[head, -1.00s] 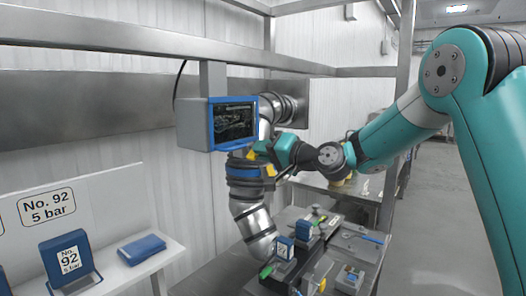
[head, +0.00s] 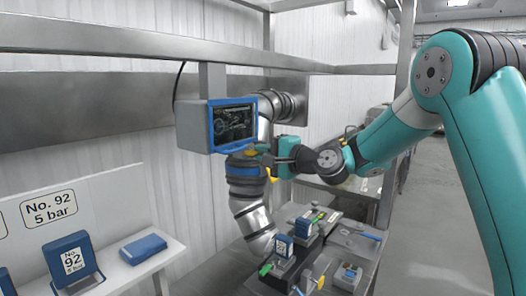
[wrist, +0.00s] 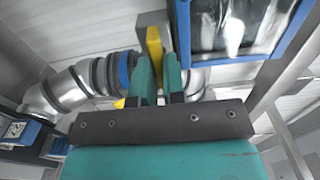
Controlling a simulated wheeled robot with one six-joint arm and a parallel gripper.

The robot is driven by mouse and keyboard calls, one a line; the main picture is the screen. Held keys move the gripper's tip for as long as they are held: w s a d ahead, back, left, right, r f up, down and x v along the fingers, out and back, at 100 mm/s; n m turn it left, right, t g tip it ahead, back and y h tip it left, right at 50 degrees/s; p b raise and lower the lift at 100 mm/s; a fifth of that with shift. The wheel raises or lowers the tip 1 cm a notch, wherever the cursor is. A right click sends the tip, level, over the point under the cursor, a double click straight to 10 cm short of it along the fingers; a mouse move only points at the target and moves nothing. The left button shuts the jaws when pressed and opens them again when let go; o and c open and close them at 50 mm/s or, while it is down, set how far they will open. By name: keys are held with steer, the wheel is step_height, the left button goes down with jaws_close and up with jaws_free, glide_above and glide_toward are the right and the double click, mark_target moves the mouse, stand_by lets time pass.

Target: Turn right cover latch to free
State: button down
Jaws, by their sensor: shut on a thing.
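The yellow latch (wrist: 154,45) stands upright between my gripper's two teal fingers in the wrist view. My gripper (wrist: 158,68) is shut on it. In the head view my gripper (head: 268,149) reaches in from the right, level with the top of the blue-banded pipe collar (head: 246,170), just below the screen. A yellow part (head: 250,152) shows at the gripper's tip there, and another yellow part (head: 272,174) shows lower on the collar's right side. The fingers hide much of the held latch.
A blue-framed screen (head: 233,124) hangs close above my gripper. The metal pipe (head: 254,225) runs down to a bench (head: 335,235) with blue blocks and small tools. A shelf (head: 130,268) with blue No. 92 parts is at left. The floor at right is clear.

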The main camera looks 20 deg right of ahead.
steer(key=shift+d, duration=0.1)
stand_by(0.3)
steer(key=c, duration=1.2)
jaws_free()
steer(key=b+v, duration=0.8)
steer(key=v, duration=0.9)
steer(key=shift+s, duration=0.15)
steer(key=shift+d, duration=0.1)
